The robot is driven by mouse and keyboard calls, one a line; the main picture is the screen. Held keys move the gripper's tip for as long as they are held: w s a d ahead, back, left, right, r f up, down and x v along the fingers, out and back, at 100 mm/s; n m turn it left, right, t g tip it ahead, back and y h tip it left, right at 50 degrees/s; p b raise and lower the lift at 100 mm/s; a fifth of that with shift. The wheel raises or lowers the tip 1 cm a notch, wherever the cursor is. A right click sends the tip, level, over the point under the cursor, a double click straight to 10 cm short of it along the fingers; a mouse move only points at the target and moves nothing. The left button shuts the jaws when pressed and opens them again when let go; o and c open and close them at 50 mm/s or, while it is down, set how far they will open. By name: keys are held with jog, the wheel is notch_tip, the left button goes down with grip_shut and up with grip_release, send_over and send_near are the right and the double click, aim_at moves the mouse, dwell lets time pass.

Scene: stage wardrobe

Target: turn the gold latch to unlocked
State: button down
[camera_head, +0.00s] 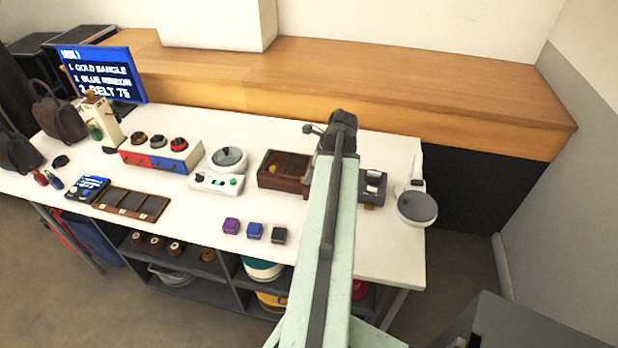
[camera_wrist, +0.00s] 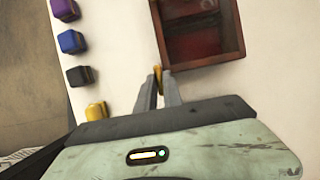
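A small gold piece, which looks like the gold latch (camera_wrist: 157,74), shows in the wrist view at the near left corner of a brown wooden box (camera_wrist: 241,48). My gripper (camera_wrist: 158,82) is at that corner, and its two grey fingers close in on the gold piece, one on each side. The fingertips appear to touch it. The wooden box also shows in the head view (camera_head: 267,181), left of my arm. My arm hides the latch and the fingers there. The latch's turned position cannot be read.
Purple (camera_head: 231,226), blue (camera_head: 254,231) and black (camera_head: 279,235) cubes lie near the table's front edge. A grey device (camera_head: 372,187) and white-handled round item (camera_head: 417,207) stand right of my arm.

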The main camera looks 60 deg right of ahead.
jog(key=shift+a, duration=0.3)
jog(key=shift+d+n, duration=0.25)
jog(key=shift+n, duration=0.05)
jog(key=shift+d+n+y, duration=0.1)
jog(key=shift+n+y, duration=0.3)
jog(key=shift+n, duration=0.5)
jog(key=n, duration=0.2)
jog(key=n+g+y, duration=0.1)
jog(key=n, duration=0.1)
jog(key=shift+n+g+y, duration=0.3)
jog(key=c, duration=1.5)
grip_release()
jog(key=shift+n, duration=0.3)
